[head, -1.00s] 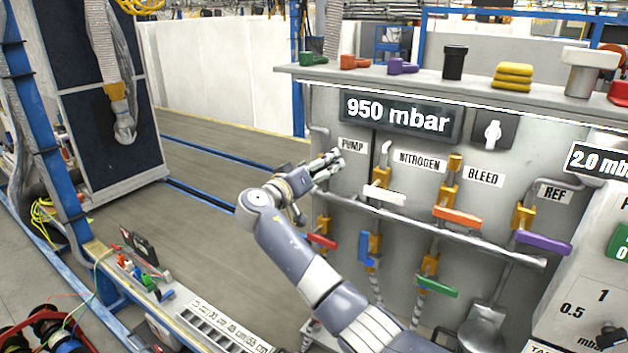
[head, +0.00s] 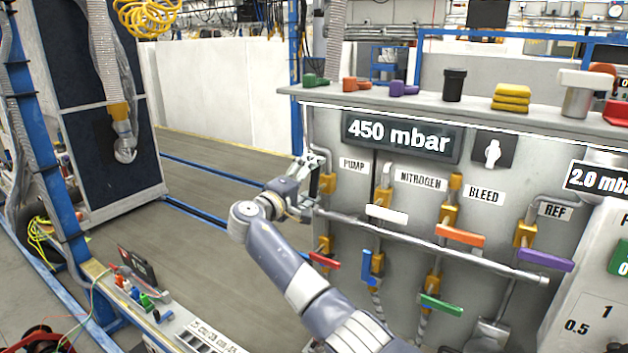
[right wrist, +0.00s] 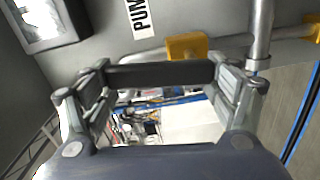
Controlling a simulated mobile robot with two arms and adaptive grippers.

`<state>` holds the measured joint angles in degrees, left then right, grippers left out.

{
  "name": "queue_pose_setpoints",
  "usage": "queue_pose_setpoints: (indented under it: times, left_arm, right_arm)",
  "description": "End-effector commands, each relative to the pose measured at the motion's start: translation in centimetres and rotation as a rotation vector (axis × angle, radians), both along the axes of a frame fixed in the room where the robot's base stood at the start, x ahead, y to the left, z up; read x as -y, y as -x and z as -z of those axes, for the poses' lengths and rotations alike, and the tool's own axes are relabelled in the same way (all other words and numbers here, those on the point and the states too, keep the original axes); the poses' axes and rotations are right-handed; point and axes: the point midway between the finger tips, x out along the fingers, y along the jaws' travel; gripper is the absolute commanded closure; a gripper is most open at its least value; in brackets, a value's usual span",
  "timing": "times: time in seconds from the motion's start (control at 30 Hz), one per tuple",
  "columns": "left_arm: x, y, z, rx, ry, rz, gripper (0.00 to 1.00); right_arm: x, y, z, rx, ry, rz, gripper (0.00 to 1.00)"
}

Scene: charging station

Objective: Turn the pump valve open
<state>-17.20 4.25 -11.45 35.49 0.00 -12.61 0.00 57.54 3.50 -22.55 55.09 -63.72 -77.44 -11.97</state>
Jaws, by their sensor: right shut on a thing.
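The pump valve has a yellow body (head: 328,183) below the PUMP label (head: 353,165) at the left end of the grey panel. In the right wrist view the yellow body (right wrist: 187,45) is just beyond a black handle (right wrist: 160,74). My right gripper (head: 316,170) is at the valve, and in the right wrist view its two fingers (right wrist: 165,76) are shut on the ends of that black handle. The gripper and wrist partly cover the handle in the head view. The pressure display (head: 399,136) reads 450 mbar. My left gripper is out of view.
Other valves stand close to the right: a white handle (head: 387,214), an orange handle (head: 460,235) and a purple one (head: 545,260). A red handle (head: 324,260) sits below the gripper. A horizontal pipe (head: 430,246) crosses the panel. Left of the panel is open floor.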

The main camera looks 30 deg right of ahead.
Motion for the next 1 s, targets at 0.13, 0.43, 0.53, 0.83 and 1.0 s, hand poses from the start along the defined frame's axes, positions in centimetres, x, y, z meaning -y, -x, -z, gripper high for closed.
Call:
queue_pose_setpoints:
  times: [0.13, 0.43, 0.53, 0.83, 1.0]
  left_arm:
    - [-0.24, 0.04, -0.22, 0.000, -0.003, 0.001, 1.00]
    - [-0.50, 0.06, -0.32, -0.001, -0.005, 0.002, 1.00]
    - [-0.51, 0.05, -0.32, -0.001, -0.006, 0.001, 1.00]
    - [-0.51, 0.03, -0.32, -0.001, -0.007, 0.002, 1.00]
    - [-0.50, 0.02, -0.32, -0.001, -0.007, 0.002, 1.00]
  right_arm:
    - [-0.31, -0.36, -0.22, -0.057, 0.035, -0.006, 0.62]
    - [-0.46, -0.56, -0.07, -0.116, 0.070, -0.006, 0.62]
    - [-0.47, -0.58, -0.05, -0.121, 0.073, -0.006, 0.62]
    - [-0.45, -0.57, -0.03, -0.123, 0.074, -0.006, 0.62]
    - [-0.43, -0.55, 0.01, -0.123, 0.074, -0.005, 0.00]
